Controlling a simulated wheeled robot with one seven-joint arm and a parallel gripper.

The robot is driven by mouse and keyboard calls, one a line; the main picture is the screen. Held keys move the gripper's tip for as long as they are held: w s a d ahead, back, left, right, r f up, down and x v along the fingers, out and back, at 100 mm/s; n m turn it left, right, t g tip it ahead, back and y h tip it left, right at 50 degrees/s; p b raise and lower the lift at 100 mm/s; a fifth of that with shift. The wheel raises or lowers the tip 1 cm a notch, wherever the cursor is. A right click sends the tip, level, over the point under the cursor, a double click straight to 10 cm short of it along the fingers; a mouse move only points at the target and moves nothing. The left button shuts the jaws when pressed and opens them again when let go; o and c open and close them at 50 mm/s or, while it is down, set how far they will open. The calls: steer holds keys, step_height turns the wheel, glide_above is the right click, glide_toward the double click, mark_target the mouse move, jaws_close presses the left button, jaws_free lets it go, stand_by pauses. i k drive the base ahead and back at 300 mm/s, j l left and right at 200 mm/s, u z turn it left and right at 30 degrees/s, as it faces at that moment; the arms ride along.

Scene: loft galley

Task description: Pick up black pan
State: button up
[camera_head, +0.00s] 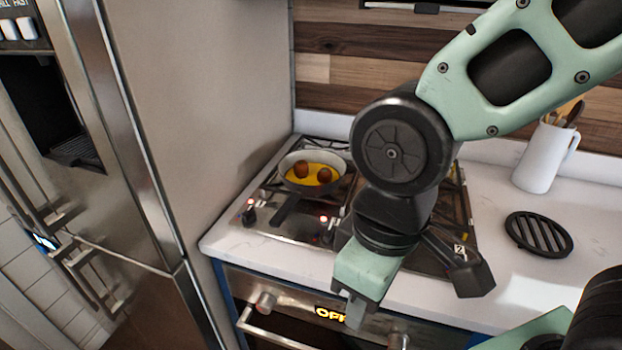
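The pan (285,208) sits on the stove's left burner, with a dark handle pointing toward the front left. Its bowl has a grey rim and holds something yellow with two brown round pieces. My gripper (355,312) hangs in front of the stove, at the right of the pan and nearer the camera. It is apart from the pan handle. Its fingers are seen from above and behind, so whether they are open or shut does not show. My arm hides much of the stove's middle and right.
A tall steel fridge (190,90) stands close on the left of the stove (262,222). The oven front (290,320) is below. On the right of the white counter (510,285) are a round black trivet (539,233) and a white jug (543,158) with utensils.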

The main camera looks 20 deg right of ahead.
mark_target(316, 159)
steer(key=j+z, duration=0.2)
steer(key=z, duration=0.2)
steer(key=i+j+z, duration=0.1)
steer(key=j+z, duration=0.15)
steer(key=z, duration=0.15)
steer(key=j+z, duration=0.15)
steer(key=j, duration=0.5)
steer(key=j+z, duration=0.1)
steer(key=j, duration=0.55)
steer(key=k+j+z, duration=0.15)
steer(key=j, duration=0.5)
